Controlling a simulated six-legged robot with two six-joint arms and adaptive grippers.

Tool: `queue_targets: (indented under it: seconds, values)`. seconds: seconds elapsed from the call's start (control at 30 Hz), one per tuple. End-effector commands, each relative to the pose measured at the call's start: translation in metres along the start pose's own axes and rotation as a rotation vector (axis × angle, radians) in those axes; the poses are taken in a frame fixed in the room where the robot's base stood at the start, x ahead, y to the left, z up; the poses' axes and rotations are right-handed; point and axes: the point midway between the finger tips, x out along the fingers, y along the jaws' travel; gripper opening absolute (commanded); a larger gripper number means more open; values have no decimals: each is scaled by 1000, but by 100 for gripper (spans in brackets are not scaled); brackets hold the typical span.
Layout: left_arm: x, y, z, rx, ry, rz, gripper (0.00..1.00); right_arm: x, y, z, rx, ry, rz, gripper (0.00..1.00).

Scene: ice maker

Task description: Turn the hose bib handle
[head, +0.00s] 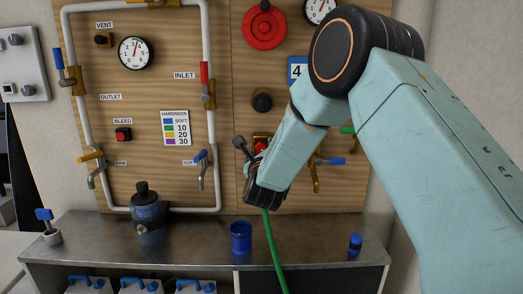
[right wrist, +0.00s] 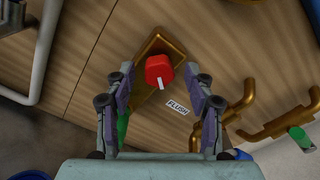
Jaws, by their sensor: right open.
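The likely hose bib handle is a red knob (right wrist: 158,70) with a white pointer mark, on a brass body (right wrist: 150,48) by a label reading FLUSH. The knob also shows in the head view (head: 261,144), partly hidden by my right gripper (head: 250,158). In the right wrist view my right gripper (right wrist: 160,76) is open, with one finger on each side of the red knob. I cannot tell whether either finger touches it. A green hose (head: 273,250) hangs below the gripper, and its upper end is hidden. My left gripper is not in view.
Brass taps with blue (head: 331,161) and green (head: 347,130) handles stand right of the knob. A white pipe loop (head: 211,130) with several valves is to the left. A metal shelf (head: 190,235) below holds a dark blue filter (head: 149,215) and a blue cup (head: 241,238).

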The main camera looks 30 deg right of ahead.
Motion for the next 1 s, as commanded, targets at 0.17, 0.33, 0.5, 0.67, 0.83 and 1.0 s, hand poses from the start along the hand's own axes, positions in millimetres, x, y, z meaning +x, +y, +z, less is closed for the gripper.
queue_targets:
  seconds: [0.17, 0.33, 0.5, 0.67, 0.83, 1.0]
  values:
    - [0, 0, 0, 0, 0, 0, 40, 7, 1, 1, -1, -2, 1, 54]
    - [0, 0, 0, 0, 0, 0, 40, 8, 0, 1, -1, -1, 1, 54]
    - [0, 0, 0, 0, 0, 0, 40, 8, 0, 1, -1, -1, 1, 46]
    - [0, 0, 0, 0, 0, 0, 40, 8, 1, 1, -1, -1, 1, 33]
    - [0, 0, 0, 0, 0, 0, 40, 8, 1, 1, -2, -2, 1, 18]
    - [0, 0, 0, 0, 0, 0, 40, 8, 1, 2, -2, -2, 2, 4]
